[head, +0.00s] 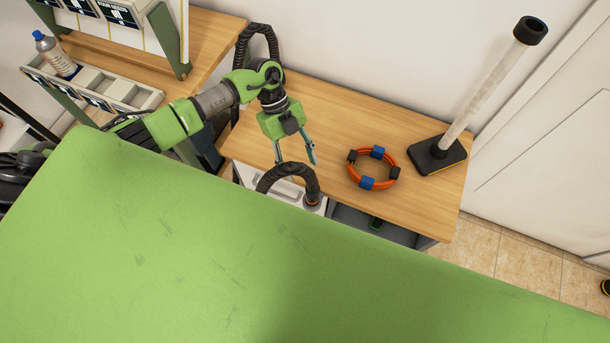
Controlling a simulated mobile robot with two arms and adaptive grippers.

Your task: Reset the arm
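My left arm reaches in from the left over the wooden table (340,110). Its gripper (296,160) points down near the table's front edge, with its two fingers spread apart and nothing between them. A black ribbed curved hose (290,172) rises in front of the gripper and close to it; I cannot tell whether they touch.
An orange coiled ring with blue and black bands (373,168) lies right of the gripper. A pale upright post on a black base (438,155) stands at the table's right. A bottle (56,55) sits by a grey bin rack (95,85) at left. The table's middle is clear.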

